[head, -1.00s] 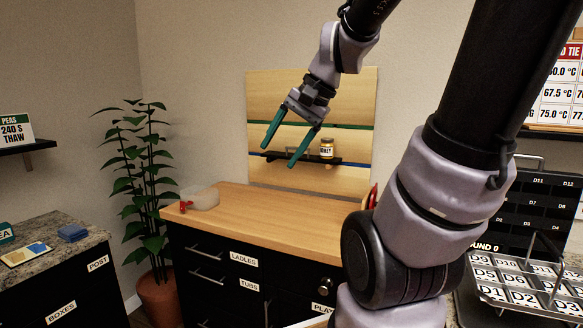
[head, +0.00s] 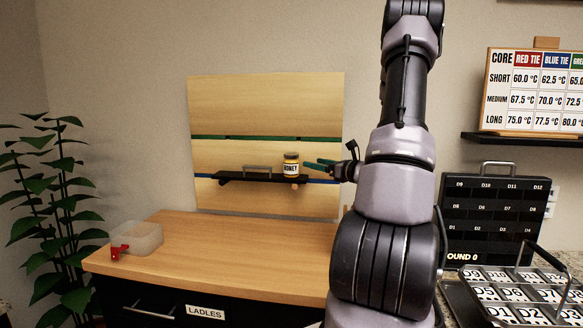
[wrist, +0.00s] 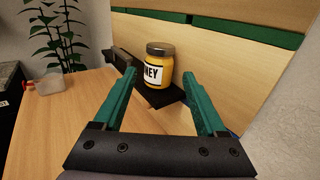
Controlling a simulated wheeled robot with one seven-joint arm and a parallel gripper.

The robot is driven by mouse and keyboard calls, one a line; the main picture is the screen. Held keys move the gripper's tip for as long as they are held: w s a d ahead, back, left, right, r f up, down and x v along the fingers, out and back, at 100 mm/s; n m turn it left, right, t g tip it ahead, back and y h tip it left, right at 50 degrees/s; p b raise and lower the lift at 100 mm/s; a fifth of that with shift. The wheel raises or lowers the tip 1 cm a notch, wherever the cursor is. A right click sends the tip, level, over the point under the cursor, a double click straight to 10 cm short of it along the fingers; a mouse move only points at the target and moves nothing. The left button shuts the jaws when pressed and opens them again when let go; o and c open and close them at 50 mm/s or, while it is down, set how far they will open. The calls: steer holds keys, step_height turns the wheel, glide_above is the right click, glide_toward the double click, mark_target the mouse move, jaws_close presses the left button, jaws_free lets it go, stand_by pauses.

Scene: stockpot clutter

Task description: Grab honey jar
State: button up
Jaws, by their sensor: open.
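The honey jar (head: 291,164) stands upright at the right end of a small black shelf (head: 240,180) on the wooden wall panel. It has a dark lid and a white label. In the wrist view the jar (wrist: 158,68) is beyond and between the green fingers of my gripper (wrist: 158,82). The fingers are open and empty, and I see no contact with the jar. In the head view my gripper (head: 318,167) is just right of the jar, with its fingers pointing left toward it. My arm hides part of the panel's right side.
A plant (head: 55,205) stands farther left.

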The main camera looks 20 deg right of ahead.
mark_target(297, 159)
steer(key=x, duration=1)
steer(key=shift+w+f, duration=0.1)
steer(key=shift+w, duration=0.1)
jaws_close()
